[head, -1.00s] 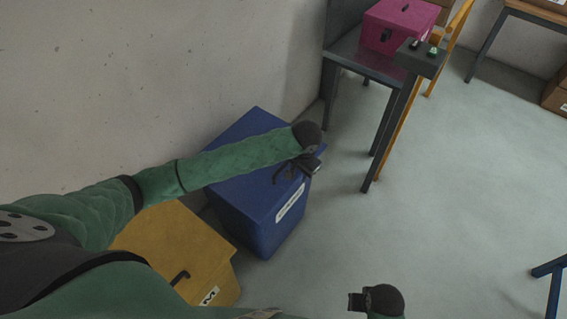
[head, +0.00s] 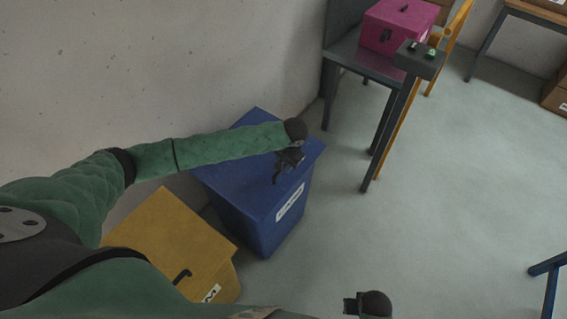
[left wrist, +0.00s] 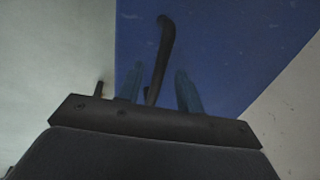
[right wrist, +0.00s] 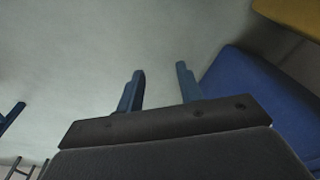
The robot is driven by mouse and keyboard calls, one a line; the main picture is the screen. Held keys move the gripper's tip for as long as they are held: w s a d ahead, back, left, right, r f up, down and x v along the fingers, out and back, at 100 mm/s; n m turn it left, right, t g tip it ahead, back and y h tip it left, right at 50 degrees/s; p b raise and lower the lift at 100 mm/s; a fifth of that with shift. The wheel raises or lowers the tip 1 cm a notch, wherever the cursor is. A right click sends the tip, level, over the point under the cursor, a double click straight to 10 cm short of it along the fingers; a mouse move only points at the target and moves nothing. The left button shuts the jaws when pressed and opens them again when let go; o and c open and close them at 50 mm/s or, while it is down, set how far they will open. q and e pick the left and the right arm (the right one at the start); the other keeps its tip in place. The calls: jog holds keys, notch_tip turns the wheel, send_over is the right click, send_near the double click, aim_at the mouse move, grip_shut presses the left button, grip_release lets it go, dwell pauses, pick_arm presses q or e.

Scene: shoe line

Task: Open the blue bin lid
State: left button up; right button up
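The blue bin (head: 262,228) stands against the wall with its lid (head: 232,180) shut flat on top. A dark curved handle (left wrist: 163,50) sits on the lid. My left gripper (head: 282,168) is over the lid's front part. In the left wrist view, my left gripper (left wrist: 158,82) is open, with one finger on each side of the handle; contact cannot be told. In the head view the arm and gripper hide part of the lid and handle. My right gripper (right wrist: 160,72) is open and empty over the floor; it also shows in the head view (head: 350,304).
A yellow bin (head: 175,240) with a dark handle stands close beside the blue bin, nearer to me. A dark table (head: 372,68) with a pink box (head: 398,26) and a control post (head: 420,60) stand beyond.

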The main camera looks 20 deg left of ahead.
pick_arm(q)
jog(key=shift+a+f, duration=0.1)
jog(key=shift+f, duration=0.35)
pick_arm(e)
jog(key=shift+f, duration=0.35)
pick_arm(q)
jog(key=shift+c, duration=0.3)
grip_shut()
jog(key=shift+r, duration=0.15)
